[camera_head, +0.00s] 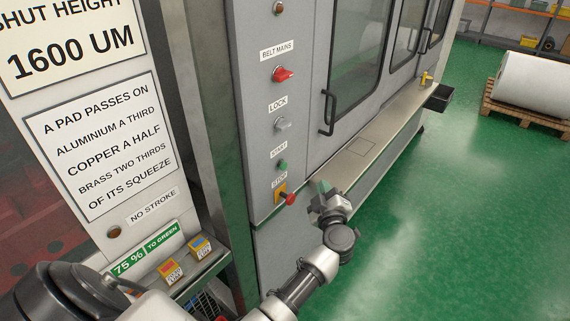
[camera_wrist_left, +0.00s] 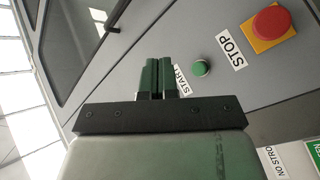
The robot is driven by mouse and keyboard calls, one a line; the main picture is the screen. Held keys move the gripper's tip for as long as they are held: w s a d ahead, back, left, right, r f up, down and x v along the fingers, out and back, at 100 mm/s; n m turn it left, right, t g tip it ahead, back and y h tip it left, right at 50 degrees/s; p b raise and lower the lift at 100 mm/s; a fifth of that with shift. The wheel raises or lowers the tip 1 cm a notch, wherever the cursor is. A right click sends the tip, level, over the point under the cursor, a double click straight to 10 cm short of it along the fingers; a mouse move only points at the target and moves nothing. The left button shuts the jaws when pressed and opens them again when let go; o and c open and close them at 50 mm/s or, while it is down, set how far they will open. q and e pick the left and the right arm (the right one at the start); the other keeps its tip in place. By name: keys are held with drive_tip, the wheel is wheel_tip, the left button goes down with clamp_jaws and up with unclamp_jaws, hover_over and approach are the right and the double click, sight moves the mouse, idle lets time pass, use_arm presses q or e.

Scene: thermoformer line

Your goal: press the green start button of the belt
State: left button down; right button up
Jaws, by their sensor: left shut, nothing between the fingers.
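The green start button (camera_head: 282,165) sits on the grey control panel under the START label, above the red STOP button (camera_head: 289,198) on its yellow plate. In the left wrist view the green start button (camera_wrist_left: 201,68) is just right of my fingers, and the red STOP button (camera_wrist_left: 272,22) is at the upper right. My left gripper (camera_head: 323,187) is in front of the panel, right of and below the start button, apart from it. In the left wrist view its green fingers (camera_wrist_left: 157,78) are together and empty, partly covering the START label. My right gripper is not in view.
Above the start button are the LOCK switch (camera_head: 281,124) and the red BELT MAINS knob (camera_head: 283,74). A door handle (camera_head: 328,113) and a metal ledge (camera_head: 370,150) lie to the right. Two small boxes (camera_head: 172,270) stand on a lower left shelf. The green floor at right is open.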

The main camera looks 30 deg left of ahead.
sight(284, 166)
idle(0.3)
use_arm(q)
drive_tip(key=a, duration=0.8)
drive_tip(key=shift+w+a, duration=0.35)
drive_tip(key=shift+a, duration=0.05)
idle(1.7)
drive_tip(key=shift+a+p, duration=0.4)
drive_tip(key=shift+p, duration=0.1)
